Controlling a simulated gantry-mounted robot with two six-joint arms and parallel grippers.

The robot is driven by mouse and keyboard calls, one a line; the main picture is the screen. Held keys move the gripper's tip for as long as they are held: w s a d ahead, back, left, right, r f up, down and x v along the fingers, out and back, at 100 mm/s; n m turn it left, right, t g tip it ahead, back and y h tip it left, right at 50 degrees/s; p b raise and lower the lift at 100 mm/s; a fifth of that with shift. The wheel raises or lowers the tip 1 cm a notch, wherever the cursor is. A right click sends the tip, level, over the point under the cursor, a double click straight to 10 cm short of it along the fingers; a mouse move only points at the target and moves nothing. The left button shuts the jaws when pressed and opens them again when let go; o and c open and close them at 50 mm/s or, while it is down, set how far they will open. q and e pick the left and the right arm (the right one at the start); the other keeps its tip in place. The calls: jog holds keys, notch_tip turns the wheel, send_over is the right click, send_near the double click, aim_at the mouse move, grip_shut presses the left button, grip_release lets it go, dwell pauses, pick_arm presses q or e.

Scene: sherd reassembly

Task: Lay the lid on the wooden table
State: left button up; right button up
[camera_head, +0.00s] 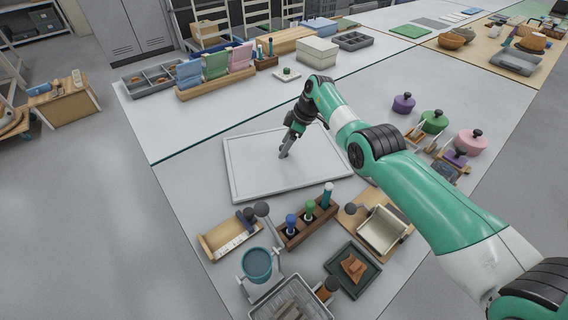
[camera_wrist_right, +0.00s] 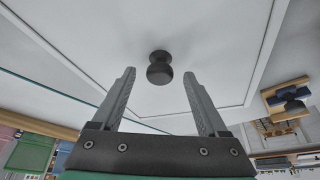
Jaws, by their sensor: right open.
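A large white rectangular panel with a raised rim (camera_head: 248,187) lies on the long white table, and I take it for the lid. A dark round knob (camera_wrist_right: 159,68) shows against its white surface in the right wrist view. My right gripper (camera_head: 284,154) is over the panel, pointing down. In the right wrist view the right gripper (camera_wrist_right: 160,85) is open, with the knob just beyond and between its fingertips. The knob is hidden in the head view. A wood-coloured tabletop (camera_head: 482,52) is at the upper right. My left gripper is not in view.
Pots with purple (camera_head: 403,103), green (camera_head: 434,121) and pink (camera_head: 470,141) bodies stand right of my arm. A wooden tool block (camera_head: 305,228) and a dark tray (camera_head: 353,268) lie in front of the panel. Baskets (camera_head: 451,40) stand on the wood-coloured surface.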

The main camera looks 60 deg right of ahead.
grip_shut()
dwell(0.4)
dwell(1.1)
